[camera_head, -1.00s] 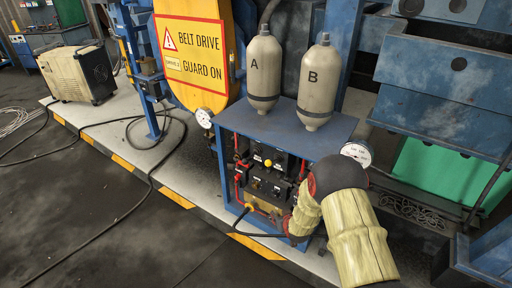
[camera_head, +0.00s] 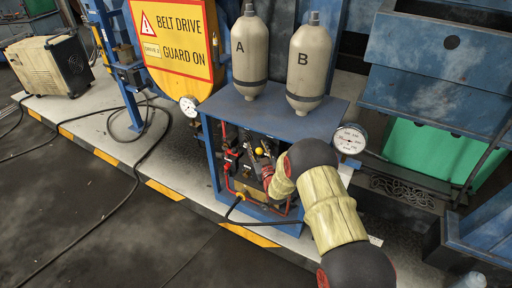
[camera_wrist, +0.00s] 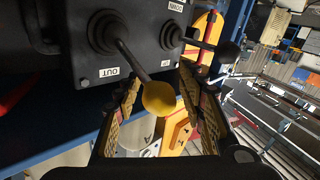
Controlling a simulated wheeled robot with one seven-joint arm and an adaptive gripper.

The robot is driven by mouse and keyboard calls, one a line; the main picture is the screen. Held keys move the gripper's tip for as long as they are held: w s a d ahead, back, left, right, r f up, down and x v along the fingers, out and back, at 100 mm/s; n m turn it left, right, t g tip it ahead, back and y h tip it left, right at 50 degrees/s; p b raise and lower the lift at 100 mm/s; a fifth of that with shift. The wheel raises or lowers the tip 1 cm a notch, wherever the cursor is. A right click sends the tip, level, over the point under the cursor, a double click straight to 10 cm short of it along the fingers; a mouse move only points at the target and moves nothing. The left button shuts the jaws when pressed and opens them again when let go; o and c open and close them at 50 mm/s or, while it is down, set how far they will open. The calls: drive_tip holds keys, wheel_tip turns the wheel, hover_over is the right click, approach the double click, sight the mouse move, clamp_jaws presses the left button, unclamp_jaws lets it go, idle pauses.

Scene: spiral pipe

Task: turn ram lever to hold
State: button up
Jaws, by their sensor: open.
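The control panel (camera_head: 240,160) sits in the front of the blue cabinet (camera_head: 275,115). In the wrist view, a lever with a yellow knob (camera_wrist: 160,98) rises from a dark boot beside an "OUT" label (camera_wrist: 109,72). A second lever with a black knob (camera_wrist: 228,52) stands near a "DOWN" label (camera_wrist: 175,6). My gripper (camera_wrist: 162,84) is open, with one finger on each side of the yellow-knobbed lever; I cannot tell whether either touches it. In the head view the yellow knob (camera_head: 259,151) shows, while my arm hides the panel's right side.
Bottles A (camera_head: 249,55) and B (camera_head: 309,65) stand on the cabinet top. Gauges flank it at left (camera_head: 188,106) and right (camera_head: 349,139). A black cable (camera_head: 235,208) hangs in front.

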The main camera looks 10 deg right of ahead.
drive_tip(key=shift+w, duration=0.9)
drive_tip(key=shift+c, duration=1.3)
drive_tip(key=c, duration=0.7)
drive_tip(key=shift+f, duration=0.1)
clamp_jaws()
